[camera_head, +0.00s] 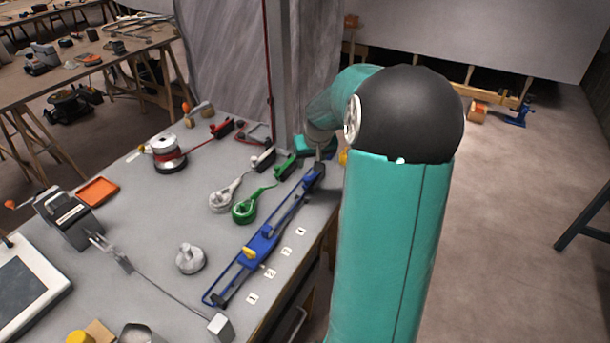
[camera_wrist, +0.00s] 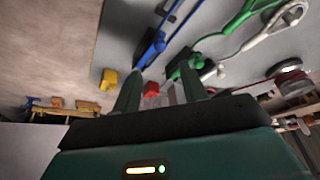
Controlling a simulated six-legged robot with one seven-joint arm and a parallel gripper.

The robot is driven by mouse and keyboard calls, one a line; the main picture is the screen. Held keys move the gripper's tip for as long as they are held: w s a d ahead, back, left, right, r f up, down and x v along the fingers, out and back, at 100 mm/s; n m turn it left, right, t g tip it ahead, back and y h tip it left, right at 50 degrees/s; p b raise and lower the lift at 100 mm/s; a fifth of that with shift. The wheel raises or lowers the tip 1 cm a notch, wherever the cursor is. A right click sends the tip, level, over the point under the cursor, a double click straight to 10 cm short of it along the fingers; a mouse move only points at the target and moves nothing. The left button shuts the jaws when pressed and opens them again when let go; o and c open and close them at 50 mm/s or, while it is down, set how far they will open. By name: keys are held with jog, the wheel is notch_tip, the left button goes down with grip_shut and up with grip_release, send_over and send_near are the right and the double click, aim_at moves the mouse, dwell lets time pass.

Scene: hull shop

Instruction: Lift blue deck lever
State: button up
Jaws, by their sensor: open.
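The blue deck lever (camera_head: 264,243) is a long blue frame lying along the right side of the grey bench, with a yellow piece near its middle and a dark far end. Part of it shows at the top of the wrist view (camera_wrist: 156,44). My gripper (camera_wrist: 161,72) is open, its two green fingers apart. In the head view, my gripper (camera_head: 316,146) is beside the lever's far end, partly hidden by my arm.
A green lever (camera_head: 245,210) and a white lever (camera_head: 222,200) lie left of the blue one. A red block (camera_wrist: 151,89) and a yellow block (camera_wrist: 107,80) show near the fingers. A spool (camera_head: 166,153) and grey knob (camera_head: 190,259) stand further left. White tags line the bench's right edge.

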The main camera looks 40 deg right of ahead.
aim_at(307, 178)
jog(key=x, duration=1)
jog(key=shift+w+f, duration=0.1)
jog(key=shift+c, duration=0.2)
grip_shut()
